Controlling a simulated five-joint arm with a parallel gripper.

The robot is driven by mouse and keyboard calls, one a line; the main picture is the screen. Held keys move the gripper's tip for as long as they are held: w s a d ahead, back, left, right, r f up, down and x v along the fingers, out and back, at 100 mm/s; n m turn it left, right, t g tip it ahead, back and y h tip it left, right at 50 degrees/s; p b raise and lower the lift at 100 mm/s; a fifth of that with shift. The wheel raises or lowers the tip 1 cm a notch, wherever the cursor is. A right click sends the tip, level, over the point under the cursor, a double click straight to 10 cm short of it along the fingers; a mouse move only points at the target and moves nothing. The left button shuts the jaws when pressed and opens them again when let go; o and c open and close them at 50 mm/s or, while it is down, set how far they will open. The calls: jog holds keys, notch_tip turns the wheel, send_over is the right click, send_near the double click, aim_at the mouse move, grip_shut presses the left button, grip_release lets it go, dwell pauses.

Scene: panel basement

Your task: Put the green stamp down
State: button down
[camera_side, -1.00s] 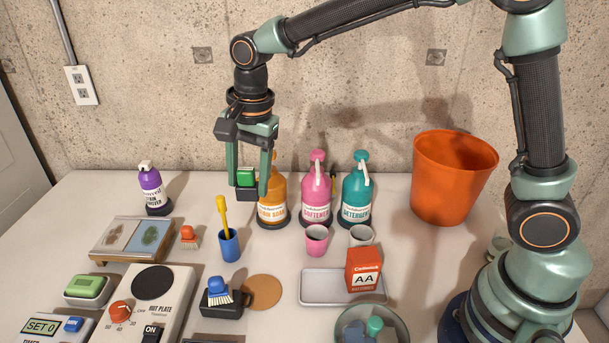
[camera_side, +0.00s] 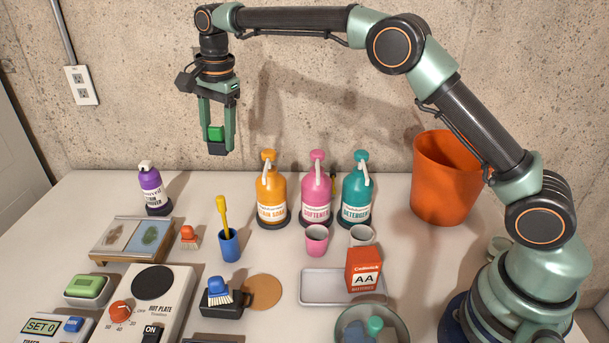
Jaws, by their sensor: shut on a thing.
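The green stamp (camera_side: 216,133) is a small block with a green upper part and a dark lower part. My gripper (camera_side: 217,140) is shut on it and holds it upright in the air, well above the table. It hangs in front of the wall, up and left of the orange bottle and right of the purple bottle in the picture. The stamp's sides are partly hidden by the fingers.
A purple bottle (camera_side: 152,190), an orange bottle (camera_side: 271,192), a pink bottle (camera_side: 315,192) and a teal bottle (camera_side: 357,192) stand at the back. A wooden stand with two pads (camera_side: 102,261), a blue cup (camera_side: 229,245) and a hot plate (camera_side: 178,285) are nearer. Bare table lies between the purple and orange bottles.

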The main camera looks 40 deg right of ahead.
jog(key=shift+w+d+f, duration=0.1)
jog(key=shift+w+d, duration=0.15)
jog(key=shift+w, duration=0.25)
jog(key=shift+w+f, duration=0.1)
jog(key=shift+f, duration=0.2)
notch_tip(320, 180, down, 19)
jog(key=shift+f, duration=0.2)
jog(key=shift+f, duration=0.15)
jog(key=shift+c, duration=1)
grip_release()
notch_tip(320, 180, up, 12)
jog(key=s, duration=0.1)
jog(key=shift+s+d, duration=0.25)
jog(key=shift+s, duration=0.05)
